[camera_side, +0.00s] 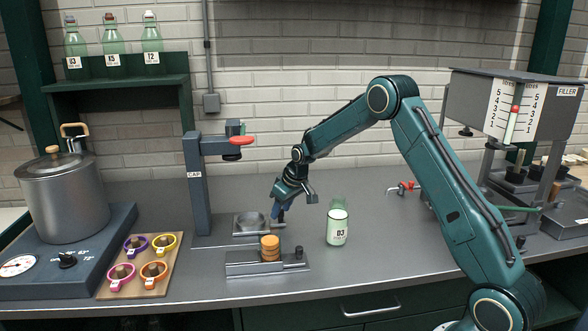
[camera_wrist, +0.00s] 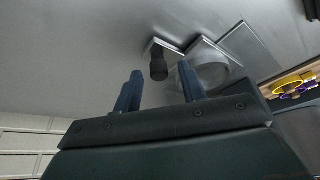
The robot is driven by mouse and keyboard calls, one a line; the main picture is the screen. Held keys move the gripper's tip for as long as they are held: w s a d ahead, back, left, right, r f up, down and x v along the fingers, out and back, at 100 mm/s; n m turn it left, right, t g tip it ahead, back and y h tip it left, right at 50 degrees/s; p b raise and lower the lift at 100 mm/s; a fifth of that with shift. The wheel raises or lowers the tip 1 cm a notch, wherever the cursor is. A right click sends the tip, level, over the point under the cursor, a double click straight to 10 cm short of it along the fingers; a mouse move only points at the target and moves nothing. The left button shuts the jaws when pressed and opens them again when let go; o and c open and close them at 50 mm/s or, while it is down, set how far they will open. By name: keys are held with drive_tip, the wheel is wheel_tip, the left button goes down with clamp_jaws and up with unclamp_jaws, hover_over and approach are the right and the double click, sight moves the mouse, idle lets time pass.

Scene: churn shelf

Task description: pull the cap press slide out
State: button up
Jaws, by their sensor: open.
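The cap press (camera_side: 200,185) is a grey column labelled CAP with an overhead arm and a red lever (camera_side: 242,141). Its slide (camera_side: 250,222), a flat plate with a round dish, sits low beside the column. The dish also shows in the wrist view (camera_wrist: 208,72). A dark knob (camera_wrist: 158,66) stands at the slide's gripper-side end. My gripper (camera_side: 281,217) is low at the slide's right end. In the wrist view its blue fingers (camera_wrist: 159,82) are apart, with the knob appearing between them. I cannot tell whether either finger touches it.
A metal holder (camera_side: 240,268) with stacked orange caps (camera_side: 270,248) and a black knob stands in front of the slide. A bottle labelled B3 (camera_side: 337,228) stands to the right. Colored rings (camera_side: 137,245) lie on a board at left.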

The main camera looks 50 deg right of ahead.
drive_tip(key=v, duration=1.3)
drive_tip(key=shift+s+r, duration=0.2)
drive_tip(key=shift+r, duration=0.1)
drive_tip(key=shift+w, duration=0.15)
drive_tip(key=shift+w+r+g, duration=0.2)
drive_tip(key=shift+w+g, duration=0.9)
drive_tip(key=shift+w, duration=0.3)
drive_tip(key=shift+w+r+g, duration=0.2)
drive_tip(key=shift+w+g, duration=0.9)
drive_tip(key=shift+w, duration=0.3)
drive_tip(key=shift+f, duration=0.1)
wheel_tip(320, 180, down, 14)
drive_tip(key=shift+r, duration=0.2)
